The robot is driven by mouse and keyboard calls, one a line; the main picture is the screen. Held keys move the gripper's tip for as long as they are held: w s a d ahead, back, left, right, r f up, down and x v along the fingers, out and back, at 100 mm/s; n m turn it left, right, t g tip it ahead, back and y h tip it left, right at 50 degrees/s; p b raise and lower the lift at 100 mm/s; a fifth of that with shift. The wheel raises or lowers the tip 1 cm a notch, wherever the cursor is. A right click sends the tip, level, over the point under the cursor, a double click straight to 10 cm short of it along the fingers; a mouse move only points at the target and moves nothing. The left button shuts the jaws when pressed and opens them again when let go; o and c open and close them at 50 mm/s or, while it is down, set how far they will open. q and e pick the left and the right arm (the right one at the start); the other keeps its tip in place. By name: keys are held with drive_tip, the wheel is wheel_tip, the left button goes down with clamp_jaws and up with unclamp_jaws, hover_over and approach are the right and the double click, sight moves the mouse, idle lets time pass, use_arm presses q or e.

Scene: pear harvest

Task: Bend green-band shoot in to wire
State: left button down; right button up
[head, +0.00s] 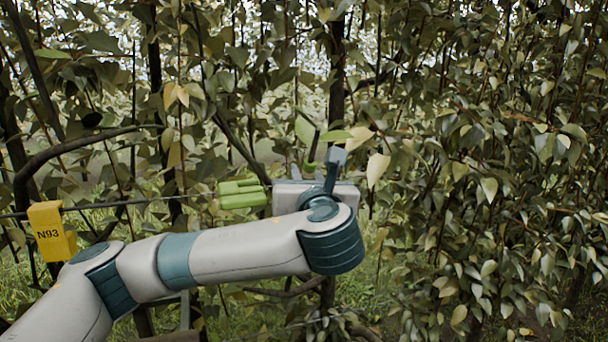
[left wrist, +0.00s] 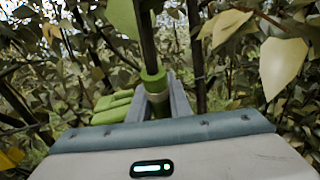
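The shoot with the green band (left wrist: 153,82) rises dark and thin, slightly tilted, in the left wrist view. In the head view the band (head: 311,166) is small and partly hidden by my arm. My left gripper (left wrist: 160,98) has its two grey fingers on either side of the shoot at the band, with almost no gap, and looks shut on it. In the head view this gripper (head: 307,172) points away from me into the foliage. The wire (head: 150,200) runs across at about gripper height and disappears behind my gripper. My right gripper is not in view.
A lime-green ribbed piece (head: 242,193) is at the wire just left of my gripper. A yellow tag marked N93 (head: 48,232) hangs on the wire at far left. Dark trunks stand behind. Dense leaves (head: 480,180) fill the right side.

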use_arm(q)
drive_tip(key=w+a+r+g+p, duration=0.1)
drive_tip(key=w+a+g+p, duration=0.1)
drive_tip(key=w, duration=0.5)
drive_tip(key=w+a+r+g+h+p, duration=0.1)
drive_tip(key=w+a+g+p, duration=0.1)
drive_tip(key=w, duration=0.6)
drive_tip(key=shift+w+a+n+g+p, duration=0.3)
drive_tip(key=shift+a+n, duration=0.1)
drive_tip(key=shift+a, duration=0.25)
drive_tip(key=shift+r, duration=0.15)
